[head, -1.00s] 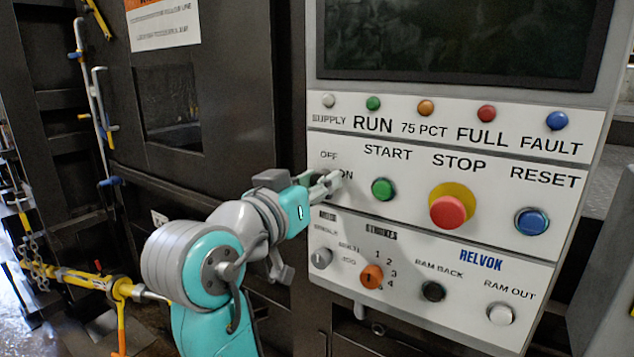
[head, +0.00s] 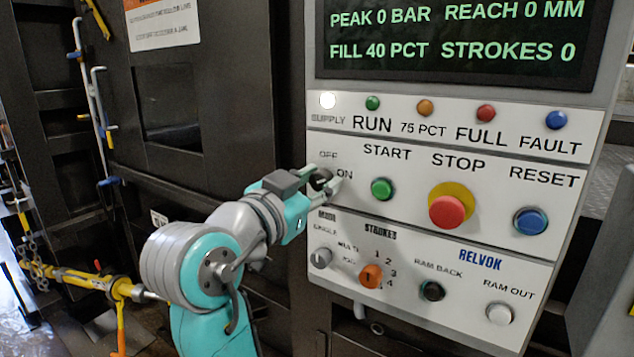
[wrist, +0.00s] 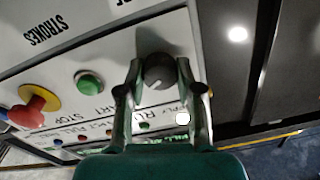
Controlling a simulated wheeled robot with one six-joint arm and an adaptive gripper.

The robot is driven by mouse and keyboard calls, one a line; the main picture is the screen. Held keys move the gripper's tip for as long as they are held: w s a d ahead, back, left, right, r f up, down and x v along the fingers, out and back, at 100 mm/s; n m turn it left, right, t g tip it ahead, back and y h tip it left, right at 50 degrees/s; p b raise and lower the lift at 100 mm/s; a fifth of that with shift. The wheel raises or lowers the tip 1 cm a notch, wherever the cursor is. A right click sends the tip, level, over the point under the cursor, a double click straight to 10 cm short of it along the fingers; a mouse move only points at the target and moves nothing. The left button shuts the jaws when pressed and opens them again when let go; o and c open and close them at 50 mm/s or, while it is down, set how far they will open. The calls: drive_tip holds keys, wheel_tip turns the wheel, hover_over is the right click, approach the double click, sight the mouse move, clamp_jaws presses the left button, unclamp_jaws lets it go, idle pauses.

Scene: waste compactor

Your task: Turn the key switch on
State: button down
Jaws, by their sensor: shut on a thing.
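The key switch (head: 320,179) is a dark round knob at the upper left of the control panel (head: 405,215), by the OFF and ON labels. In the wrist view the knob (wrist: 158,70) shows a short pale mark on its face. My gripper (head: 331,179) is shut on it, with one finger on each side of the knob. The fingers partly cover the switch in the head view. The SUPPLY lamp (head: 328,101) glows white. The screen (head: 455,40) is lit with green text, including FILL 40 PCT and STROKES 0.
The green START button (head: 382,189) is close to the right of my gripper. The red STOP button (head: 447,211) and blue RESET button (head: 530,221) are farther right. A selector (head: 320,258) and orange strokes knob (head: 371,276) are below.

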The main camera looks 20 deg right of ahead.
drive_tip(key=c, duration=0.8)
unclamp_jaws()
drive_tip(key=shift+o, duration=0.2)
drive_tip(key=shift+a, duration=0.1)
drive_tip(key=v, duration=1.1)
drive_tip(key=shift+s+a, duration=0.3)
